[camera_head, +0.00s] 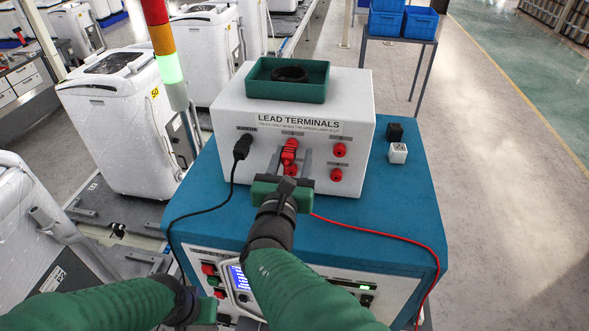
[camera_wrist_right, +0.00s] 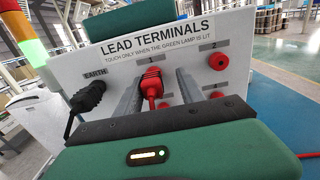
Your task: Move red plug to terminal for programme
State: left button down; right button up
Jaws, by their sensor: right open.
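The red plug (camera_head: 289,150) sits at terminal 1 on the white LEAD TERMINALS box (camera_head: 235,104). In the right wrist view the plug (camera_wrist_right: 151,84) stands between the two grey fingers of my right gripper (camera_wrist_right: 158,92). The fingers are open, with gaps beside the plug. Red terminal 2 (camera_head: 339,150) and a lower red terminal (camera_head: 336,174) are bare to the right. Another red terminal below the plug is partly hidden by my gripper. My left gripper (camera_head: 196,308) is low at the left, its jaws unclear. The programme wording is not readable.
A black plug (camera_head: 242,148) sits in EARTH with its black cable hanging left. A red cable (camera_head: 390,236) crosses the blue bench top (camera_head: 400,215). A green tray (camera_head: 262,89) tops the box. Black (camera_head: 394,132) and white (camera_head: 397,153) blocks stand right. The lamp (camera_head: 170,70) shows green.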

pick_arm(q)
jog(key=shift+a, duration=0.1)
pick_arm(e)
jog(key=shift+a, duration=0.1)
pick_arm(q)
jog(key=shift+a, duration=0.3)
pick_arm(e)
jog(key=shift+a, duration=0.3)
pick_arm(q)
jog(key=shift+d, duration=0.2)
pick_arm(e)
jog(key=shift+d, duration=0.2)
jog(key=shift+c, duration=0.2)
jog(key=shift+c, duration=1.3)
grip_shut()
pick_arm(q)
jog(key=shift+a, duration=0.1)
pick_arm(e)
jog(key=shift+a, duration=0.15)
jog(key=shift+s, duration=0.1)
